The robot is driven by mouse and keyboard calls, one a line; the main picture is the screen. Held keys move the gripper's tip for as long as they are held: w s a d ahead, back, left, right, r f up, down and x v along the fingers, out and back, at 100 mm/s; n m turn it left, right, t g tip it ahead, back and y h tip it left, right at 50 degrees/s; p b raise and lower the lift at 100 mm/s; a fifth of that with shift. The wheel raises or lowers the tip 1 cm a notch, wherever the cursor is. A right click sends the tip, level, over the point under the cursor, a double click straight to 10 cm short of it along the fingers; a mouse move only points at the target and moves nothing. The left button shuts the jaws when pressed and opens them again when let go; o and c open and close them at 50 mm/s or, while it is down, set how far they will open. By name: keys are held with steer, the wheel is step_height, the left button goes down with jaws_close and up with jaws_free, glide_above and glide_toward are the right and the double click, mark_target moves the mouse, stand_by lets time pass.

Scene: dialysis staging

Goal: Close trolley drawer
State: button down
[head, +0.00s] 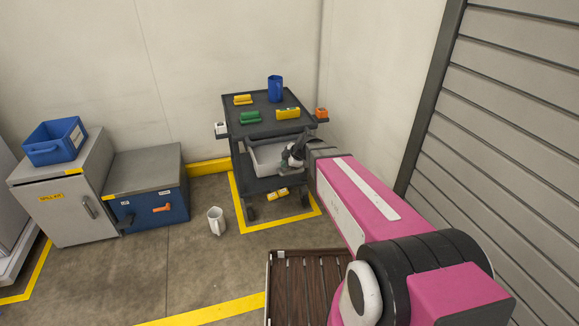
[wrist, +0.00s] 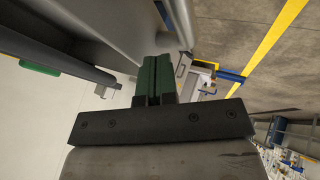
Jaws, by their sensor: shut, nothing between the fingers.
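The dark trolley (head: 262,100) stands against the back wall near the corner in the head view. Its light grey drawer (head: 261,160) shows below the top shelf and looks pulled out toward me. My gripper (head: 292,156) is at the drawer's right part and hides some of it. In the wrist view, the two green fingers of my gripper (wrist: 156,60) are shut together, with nothing between them. Their tips point at a grey surface (wrist: 125,25) that looks like the drawer. I cannot tell whether they touch it.
A blue jug (head: 275,88) and several coloured items stand on the trolley top. A white jug (head: 216,221) stands on the floor, left of the trolley. A blue-fronted cabinet (head: 147,205) is farther left. A slatted dark brown surface (head: 310,285) is near me. The shutter wall (head: 500,130) is right.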

steer(key=shift+w+a, duration=0.15)
steer(key=shift+w, duration=0.25)
steer(key=w+a, duration=0.1)
steer(key=w, duration=0.5)
steer(key=w+a, duration=0.1)
steer(key=w, duration=0.2)
steer(key=shift+w+a, duration=0.2)
steer(key=shift+a, duration=0.1)
steer(key=shift+s, duration=0.2)
